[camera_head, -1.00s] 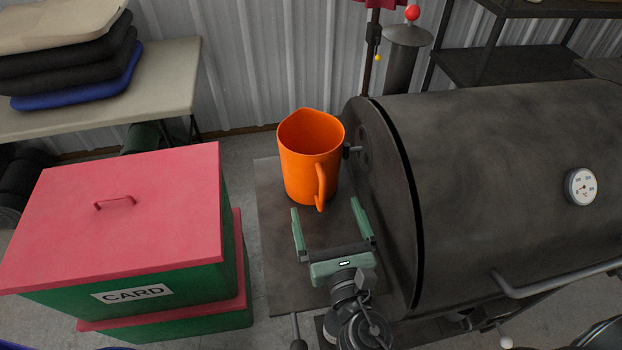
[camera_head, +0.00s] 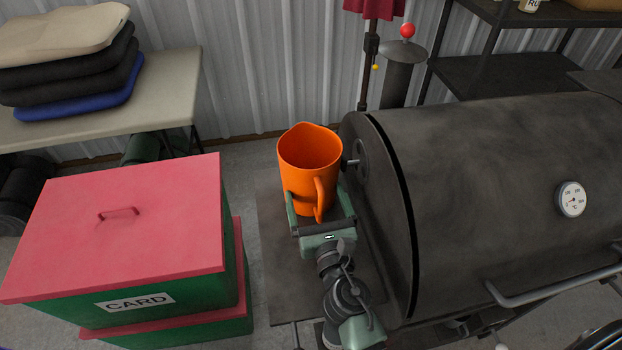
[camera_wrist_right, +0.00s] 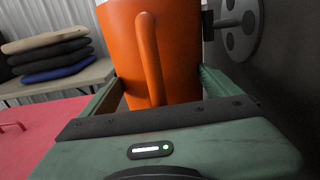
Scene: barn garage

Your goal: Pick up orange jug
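The orange jug (camera_head: 309,160) stands upright on the dark side shelf (camera_head: 275,270) of the smoker, its handle turned toward my right gripper. My right gripper (camera_head: 318,200) is open with its fingers reaching along both sides of the jug's lower body. In the right wrist view the jug (camera_wrist_right: 182,60) fills the space between the fingers, with the handle in front. The left finger shows a gap to the jug; contact on the right side is hard to tell. The jug's base is partly hidden by the gripper. My left gripper is not in view.
The black smoker barrel (camera_head: 480,180) stands close on the right, its end knob near the jug. A green box with a red lid (camera_head: 130,215) labelled CARD is to the left. A table (camera_head: 100,125) with stacked cushions is behind left.

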